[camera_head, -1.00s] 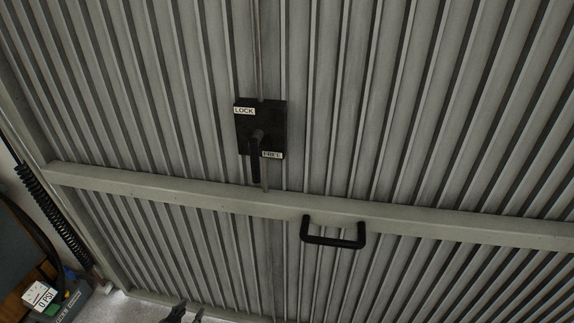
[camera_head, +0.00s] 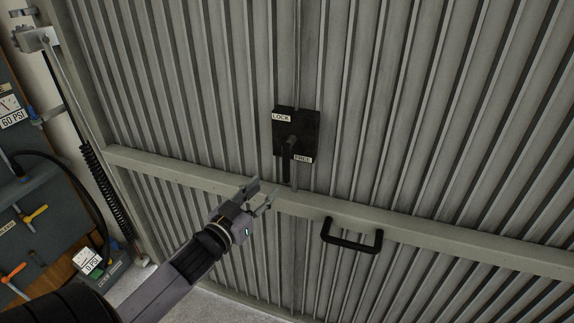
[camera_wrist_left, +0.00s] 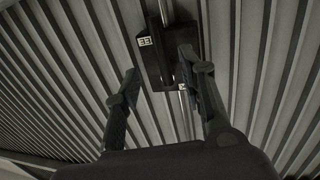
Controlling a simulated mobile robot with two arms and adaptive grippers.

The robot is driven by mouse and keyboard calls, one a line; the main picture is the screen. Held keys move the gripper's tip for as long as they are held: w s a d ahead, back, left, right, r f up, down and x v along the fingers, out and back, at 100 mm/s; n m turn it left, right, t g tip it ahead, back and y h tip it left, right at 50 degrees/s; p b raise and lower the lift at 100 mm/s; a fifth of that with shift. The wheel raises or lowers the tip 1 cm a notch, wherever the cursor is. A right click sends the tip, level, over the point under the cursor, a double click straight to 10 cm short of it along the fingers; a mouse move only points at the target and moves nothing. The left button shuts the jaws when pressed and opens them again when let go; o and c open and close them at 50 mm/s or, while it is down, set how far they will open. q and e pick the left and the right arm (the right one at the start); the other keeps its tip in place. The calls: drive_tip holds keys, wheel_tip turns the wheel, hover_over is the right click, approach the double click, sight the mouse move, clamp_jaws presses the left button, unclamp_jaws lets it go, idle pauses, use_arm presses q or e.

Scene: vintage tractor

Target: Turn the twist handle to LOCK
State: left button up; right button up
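The black twist handle (camera_head: 287,165) hangs straight down from its black lock box (camera_head: 307,130) on the ribbed door. The box has a LOCK label (camera_head: 281,118) at its upper left and a FREE label (camera_head: 303,159) at its lower right. My left gripper (camera_head: 261,196) is open and empty, just below and left of the handle, apart from it. In the left wrist view, the gripper's two fingers (camera_wrist_left: 161,88) stand apart below the box (camera_wrist_left: 151,62); the handle is partly hidden by the right finger. My right gripper is not in view.
A horizontal beam (camera_head: 430,234) crosses the door just below the handle. A black pull handle (camera_head: 351,237) juts out at lower right. The space before the door's right half is clear.

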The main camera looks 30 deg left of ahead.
sight(284, 170)
use_arm(q)
drive_tip(key=w+p, duration=0.2)
drive_tip(key=w, duration=0.9)
drive_tip(key=shift+w+a, duration=0.15)
drive_tip(key=shift+a, duration=0.05)
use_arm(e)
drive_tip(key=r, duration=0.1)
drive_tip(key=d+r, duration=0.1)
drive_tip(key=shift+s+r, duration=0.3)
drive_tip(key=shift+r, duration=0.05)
use_arm(q)
drive_tip(key=shift+c, duration=0.4)
clamp_jaws()
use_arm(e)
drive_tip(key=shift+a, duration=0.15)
